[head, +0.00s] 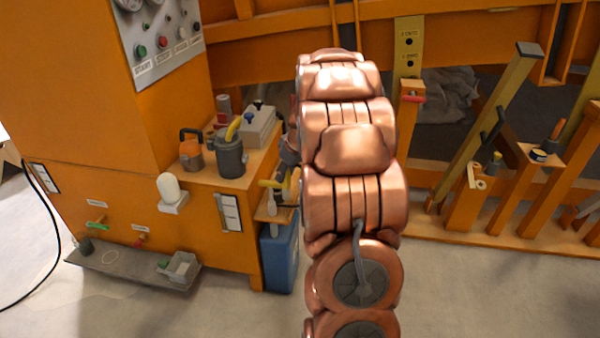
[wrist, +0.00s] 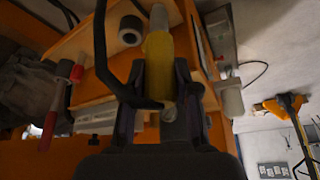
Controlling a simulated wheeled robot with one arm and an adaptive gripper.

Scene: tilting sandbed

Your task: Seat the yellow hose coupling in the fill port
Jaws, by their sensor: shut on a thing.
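In the wrist view my gripper (wrist: 160,92) is shut on the yellow hose coupling (wrist: 158,62), a yellow cylinder with a pale grey end pointing away from me. A thick black hose (wrist: 101,50) loops in front of it and hides part of the grip. In the head view a yellow piece (head: 270,184), apparently the coupling, shows left of my arm, beside the orange cabinet; my arm hides most of the gripper. I cannot identify the fill port for certain. A dark cylinder with a pale round end (wrist: 130,37) is left of the coupling, apart from it.
The orange cabinet's wooden top (head: 200,178) carries a grey pot (head: 231,158), an orange canister (head: 191,152) and a grey box (head: 257,124). A blue bin (head: 279,258) stands below. A white rounded part (head: 170,188) juts from the cabinet front. Orange beams stand right.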

